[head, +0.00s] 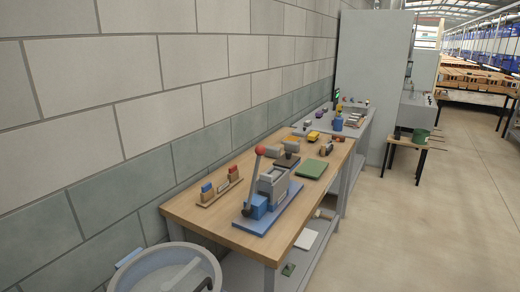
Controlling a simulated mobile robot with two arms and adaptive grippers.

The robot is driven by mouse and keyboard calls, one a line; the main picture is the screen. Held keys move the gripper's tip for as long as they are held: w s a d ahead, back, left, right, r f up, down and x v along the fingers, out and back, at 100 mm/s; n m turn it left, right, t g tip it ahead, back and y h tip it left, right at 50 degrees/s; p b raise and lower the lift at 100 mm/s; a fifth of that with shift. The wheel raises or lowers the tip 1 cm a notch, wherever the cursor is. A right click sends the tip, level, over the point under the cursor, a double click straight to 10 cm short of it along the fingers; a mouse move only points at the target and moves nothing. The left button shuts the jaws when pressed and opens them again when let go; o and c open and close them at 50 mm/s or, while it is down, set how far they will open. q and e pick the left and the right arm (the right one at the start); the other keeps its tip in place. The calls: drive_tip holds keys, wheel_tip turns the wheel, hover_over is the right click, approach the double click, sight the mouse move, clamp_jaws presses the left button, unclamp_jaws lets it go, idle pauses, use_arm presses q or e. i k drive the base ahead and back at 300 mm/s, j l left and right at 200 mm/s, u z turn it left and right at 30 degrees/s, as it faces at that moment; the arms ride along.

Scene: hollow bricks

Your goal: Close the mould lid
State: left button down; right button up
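A small press with a grey box-shaped mould (273,187) stands on a blue base plate (268,221) at the front of the wooden bench. Neither of my grippers is in view.
The wooden bench (196,217) runs along the block wall. A rack with small blue and red items (220,188) lies left of the press. A green mat (311,169) lies behind right. A round pale tub (165,270) stands in front. Floor (400,230) at right is clear.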

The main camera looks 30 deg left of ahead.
sight(288, 161)
drive_tip(key=i+l+u, duration=0.2)
drive_tip(key=i+u, duration=0.2)
drive_tip(key=i+l+u, duration=0.25)
drive_tip(key=u, duration=0.15)
drive_tip(key=i+l+u, duration=0.25)
drive_tip(key=l+u, duration=0.2)
